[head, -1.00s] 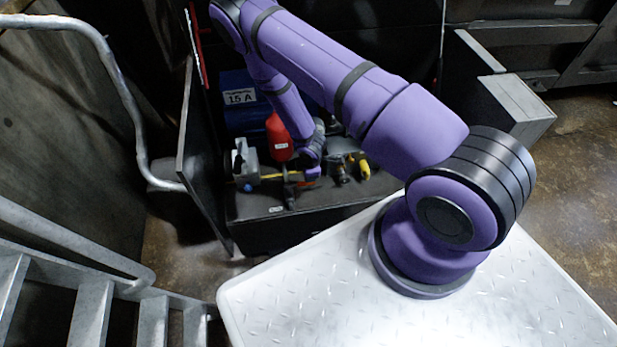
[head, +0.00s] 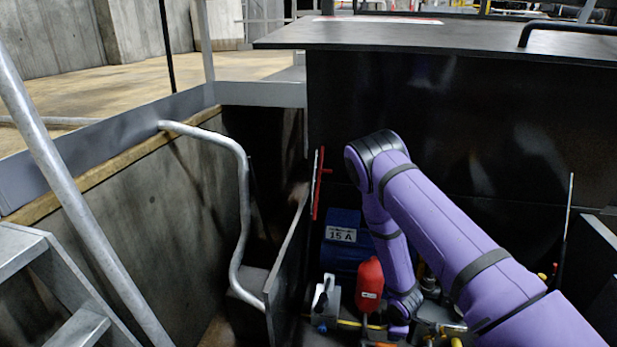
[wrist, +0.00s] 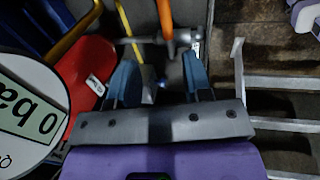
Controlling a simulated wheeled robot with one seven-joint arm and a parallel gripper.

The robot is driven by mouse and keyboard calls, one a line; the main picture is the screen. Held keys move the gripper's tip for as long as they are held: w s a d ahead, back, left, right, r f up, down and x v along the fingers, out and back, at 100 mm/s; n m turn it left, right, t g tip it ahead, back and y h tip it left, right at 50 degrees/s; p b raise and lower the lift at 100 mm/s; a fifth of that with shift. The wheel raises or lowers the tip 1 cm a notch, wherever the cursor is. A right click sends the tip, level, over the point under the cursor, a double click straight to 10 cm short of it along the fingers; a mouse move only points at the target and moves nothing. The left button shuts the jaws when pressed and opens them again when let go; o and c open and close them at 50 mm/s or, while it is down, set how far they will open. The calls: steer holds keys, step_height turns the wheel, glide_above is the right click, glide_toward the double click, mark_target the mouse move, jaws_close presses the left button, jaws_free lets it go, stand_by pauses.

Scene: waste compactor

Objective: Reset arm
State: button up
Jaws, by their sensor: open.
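My purple arm reaches down into an open dark bin in the head view, where its lower end stands among tools. My gripper (wrist: 161,80) shows in the wrist view with its two blue fingers spread apart. Nothing is clearly held between them. A tool with an orange handle (wrist: 165,18) and a yellow bar (wrist: 134,40) lie beyond the fingertips. In the head view my gripper's fingertips are hidden or too small to make out.
A red container (head: 370,283), a blue box (head: 345,245) marked 15 A and a grey device (head: 326,300) sit close around the arm. The bin's raised side panel (head: 290,250) stands at left, near a bent metal handrail (head: 243,190). A dark compactor wall (head: 440,120) rises behind.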

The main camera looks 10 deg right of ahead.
steer(key=w+r+m+t, duration=0.3)
steer(key=r+m, duration=0.5)
steer(key=r, duration=3.3)
steer(key=s+r+m, duration=0.3)
steer(key=s+r, duration=0.8)
steer(key=r, duration=0.4)
steer(key=s+a+r+m, duration=0.1)
steer(key=s+r, duration=0.3)
steer(key=s, duration=0.4)
steer(key=s+a+r+m, duration=0.1)
steer(key=s+r, duration=0.3)
steer(key=s, duration=0.5)
steer(key=shift+m+y, duration=0.4)
steer(key=shift+m, duration=0.3)
steer(key=shift+o, duration=0.5)
steer(key=shift+r, duration=0.1)
